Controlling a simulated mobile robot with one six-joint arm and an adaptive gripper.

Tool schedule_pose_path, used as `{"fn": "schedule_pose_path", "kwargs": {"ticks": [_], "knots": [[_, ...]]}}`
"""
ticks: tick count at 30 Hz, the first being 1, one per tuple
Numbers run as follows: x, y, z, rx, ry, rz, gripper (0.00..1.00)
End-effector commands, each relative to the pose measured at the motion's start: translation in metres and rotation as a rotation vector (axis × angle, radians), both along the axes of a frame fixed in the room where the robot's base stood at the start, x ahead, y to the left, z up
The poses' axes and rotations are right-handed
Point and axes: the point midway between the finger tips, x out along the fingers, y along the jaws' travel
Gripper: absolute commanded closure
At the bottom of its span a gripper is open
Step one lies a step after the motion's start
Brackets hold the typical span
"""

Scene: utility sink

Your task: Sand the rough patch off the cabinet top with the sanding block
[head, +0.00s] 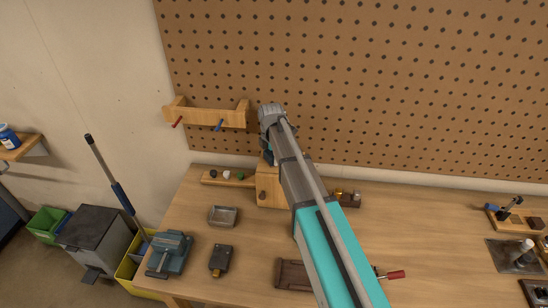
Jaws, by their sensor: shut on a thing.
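The cabinet is a small light-wood box (269,198) with a dark round knob on its front, standing at the back of the workbench. My arm crosses in front of it and hides much of its top and right side. My gripper (267,157) shows only as a small dark bit beside my arm, just above the cabinet top. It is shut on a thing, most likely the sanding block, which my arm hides. I cannot tell whether the block touches the top. The rough patch cannot be made out.
On the workbench (205,270) are a metal tray (223,216), a blue vise (169,254), a dark tool (221,260), a brown wooden block (293,275) and a red-handled tool (393,275). A wooden rack (208,115) hangs on the pegboard (400,80).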

Motion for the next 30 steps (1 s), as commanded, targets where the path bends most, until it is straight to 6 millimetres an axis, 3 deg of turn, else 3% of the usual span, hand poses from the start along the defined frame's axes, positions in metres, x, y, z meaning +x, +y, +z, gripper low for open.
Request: {"fn": "schedule_pose_path", "kwargs": {"ticks": [12, 30], "knots": [[0.005, 0.023, 0.001, 0.001, 0.000, 0.000, 0.60], [0.012, 0.021, -0.002, -0.001, 0.000, 0.000, 0.60]]}}
